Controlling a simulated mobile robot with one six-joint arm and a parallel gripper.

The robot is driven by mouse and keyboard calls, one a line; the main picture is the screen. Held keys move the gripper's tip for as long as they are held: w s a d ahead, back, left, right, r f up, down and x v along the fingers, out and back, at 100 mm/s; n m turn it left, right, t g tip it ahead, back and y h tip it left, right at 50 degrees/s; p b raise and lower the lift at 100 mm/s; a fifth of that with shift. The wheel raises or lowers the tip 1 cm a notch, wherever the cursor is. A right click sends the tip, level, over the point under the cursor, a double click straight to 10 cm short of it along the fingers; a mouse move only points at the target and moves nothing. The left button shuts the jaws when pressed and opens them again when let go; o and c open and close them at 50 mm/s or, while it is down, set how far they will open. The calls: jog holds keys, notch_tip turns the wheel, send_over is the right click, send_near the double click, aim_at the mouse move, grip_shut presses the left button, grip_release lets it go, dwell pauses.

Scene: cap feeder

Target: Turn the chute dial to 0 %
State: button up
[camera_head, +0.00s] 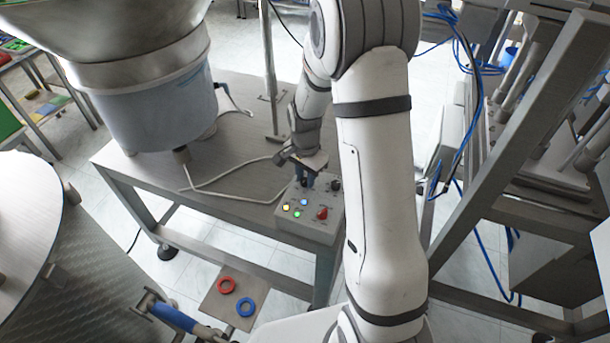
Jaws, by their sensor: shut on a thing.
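The grey control box (315,228) sits on the front right corner of the metal table. A dark dial (304,184) stands at the back left of its top face, mostly hidden by my gripper. My gripper (304,177) reaches down from behind and is shut on this dial. A second black dial (336,185) is on the box to the right, clear of the gripper. The labels and the dial's pointer are too small to read, so its setting cannot be told.
The box also carries a red knob (322,213) and lit yellow, blue and green buttons. A grey cable (235,194) lies on the table (150,177) left of the box. A large feeder bowl (150,110) stands at the left. A metal frame (490,150) rises at the right.

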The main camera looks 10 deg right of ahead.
jog(key=shift+w+n, duration=0.1)
jog(key=shift+n, duration=0.3)
jog(key=n+b, duration=0.1)
jog(key=n, duration=0.1)
jog(key=shift+n, duration=0.3)
jog(key=n+b, duration=0.1)
jog(key=n, duration=0.3)
jog(key=shift+n, duration=0.3)
jog(key=n+b, duration=0.1)
jog(key=n, duration=0.6)
jog(key=shift+w+r, duration=0.1)
jog(key=n+b, duration=0.1)
jog(key=n, duration=0.5)
jog(key=shift+n, duration=0.3)
jog(key=n+b, duration=0.1)
jog(key=n, duration=0.5)
jog(key=shift+r+n, duration=0.1)
jog(key=shift+n, duration=0.3)
